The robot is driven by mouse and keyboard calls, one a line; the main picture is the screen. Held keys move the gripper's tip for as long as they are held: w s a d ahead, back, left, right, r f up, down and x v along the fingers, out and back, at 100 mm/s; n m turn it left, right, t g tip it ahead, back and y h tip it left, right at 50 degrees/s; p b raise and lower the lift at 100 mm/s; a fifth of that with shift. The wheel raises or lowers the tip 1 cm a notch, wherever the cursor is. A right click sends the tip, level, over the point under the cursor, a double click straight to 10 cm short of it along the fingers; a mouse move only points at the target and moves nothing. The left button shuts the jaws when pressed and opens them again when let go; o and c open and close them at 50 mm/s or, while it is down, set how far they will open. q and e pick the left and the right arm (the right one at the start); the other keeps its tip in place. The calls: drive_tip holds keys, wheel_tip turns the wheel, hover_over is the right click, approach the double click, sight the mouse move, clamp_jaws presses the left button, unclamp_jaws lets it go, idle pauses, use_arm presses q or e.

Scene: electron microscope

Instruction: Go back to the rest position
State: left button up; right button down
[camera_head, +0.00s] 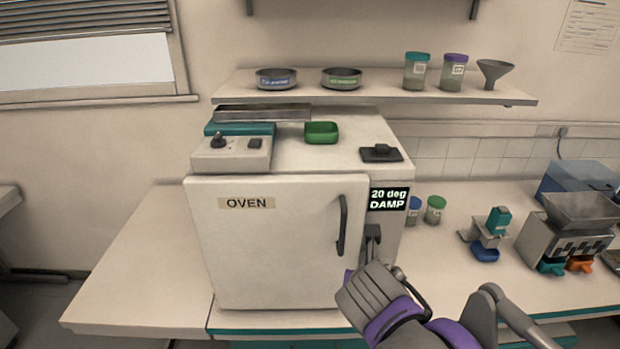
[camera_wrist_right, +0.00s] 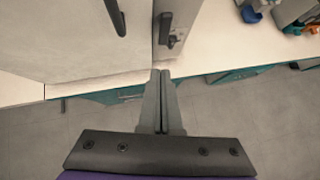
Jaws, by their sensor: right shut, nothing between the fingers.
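My right gripper (camera_head: 372,238) is in front of the right side of the white oven (camera_head: 265,245), at the height of its lower door. In the right wrist view the gripper (camera_wrist_right: 160,73) has its two fingers together with nothing between them. The fingertips point toward the oven's front edge, near a dark latch (camera_wrist_right: 168,30) on the oven's side panel. I cannot tell whether they touch it. The oven door looks closed, with a dark vertical handle (camera_head: 342,225). My left gripper is in neither view.
A display panel (camera_head: 389,199) reads "20 deg DAMP". On the oven are a green tray (camera_head: 321,132), a control box (camera_head: 232,153) and a black item (camera_head: 381,153). To the right stand jars (camera_head: 434,209), a small device (camera_head: 488,235) and a hopper machine (camera_head: 570,230). The counter left of the oven is bare.

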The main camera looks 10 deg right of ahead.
drive_tip(key=s+f+m+g+y+p, duration=0.1)
drive_tip(key=s+f+m, duration=0.6)
drive_tip(key=m, duration=0.9)
drive_tip(key=s+f+m+g+y+p, duration=0.1)
drive_tip(key=s+f+m, duration=0.6)
drive_tip(key=m, duration=0.8)
wheel_tip(320, 180, down, 2)
drive_tip(key=shift+s+d+f+m+g+y, duration=0.15)
drive_tip(key=shift+s+d+m+g+y, duration=0.2)
drive_tip(key=shift+g+y, duration=0.2)
